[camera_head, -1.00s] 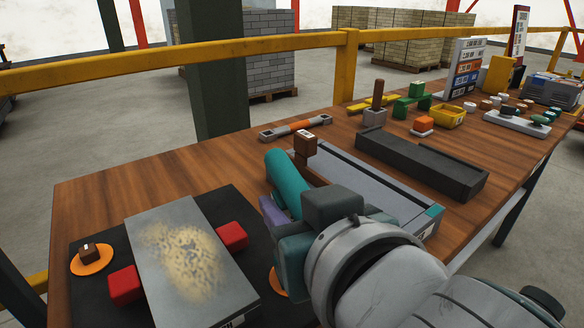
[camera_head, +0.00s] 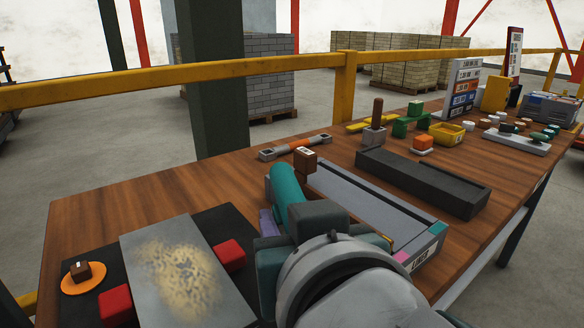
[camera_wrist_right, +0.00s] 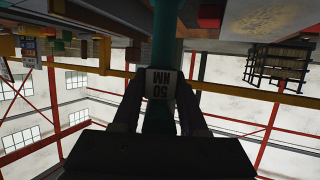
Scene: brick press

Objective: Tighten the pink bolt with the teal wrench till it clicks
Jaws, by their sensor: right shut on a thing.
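The teal wrench shows as a thick teal cylinder (camera_head: 287,184) rising from my right gripper (camera_head: 272,220), with its lower part hidden behind the gripper and wrist. In the right wrist view, the teal shaft (camera_wrist_right: 161,50) with a "50 NM" label runs between the two fingers of my right gripper (camera_wrist_right: 158,90), which is shut on it. My left gripper is not in view.
The grey tray (camera_head: 385,207) lies right of the wrench, with a brown block (camera_head: 305,160) by its far end. A dark tray (camera_head: 420,180) lies beyond. A grey plate (camera_head: 178,275) with red blocks (camera_head: 229,257) is at left. The table's back left is clear.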

